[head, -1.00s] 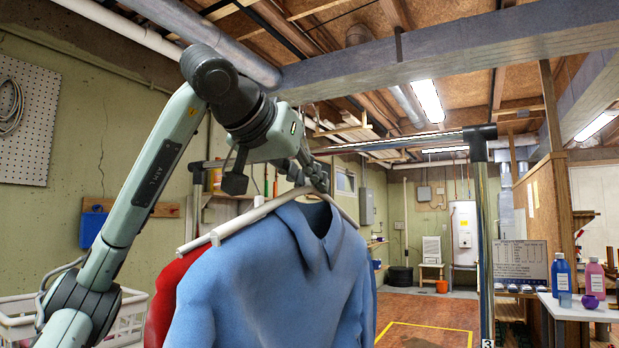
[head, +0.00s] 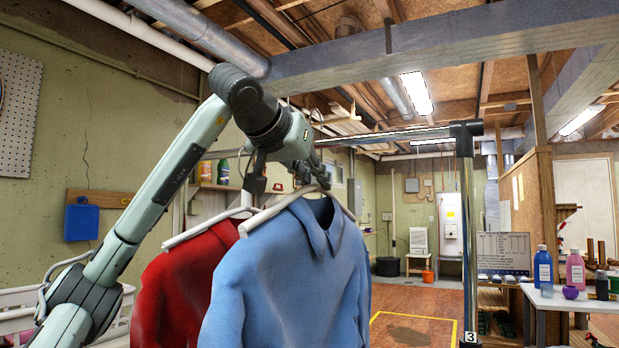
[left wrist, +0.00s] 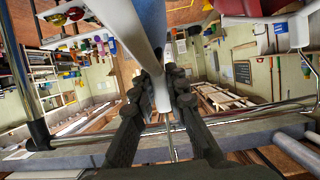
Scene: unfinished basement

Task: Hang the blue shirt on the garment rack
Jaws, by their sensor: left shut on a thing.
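The blue shirt (head: 290,270) hangs upright on a white hanger (head: 268,217). My left gripper (head: 318,178) is shut on the top of this hanger, which also shows between its fingers in the left wrist view (left wrist: 150,45). A red shirt (head: 190,280) on another pale hanger (head: 205,215) hangs just left of and partly behind the blue one. Whether the held hanger's hook touches the rail is hidden. My right gripper is out of view.
A white basket (head: 60,300) is at lower left, partly behind my left arm. A table (head: 590,302) with bottles stands at right. Open floor with yellow tape (head: 415,318) lies beyond the rack. A large grey duct (head: 440,45) crosses overhead.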

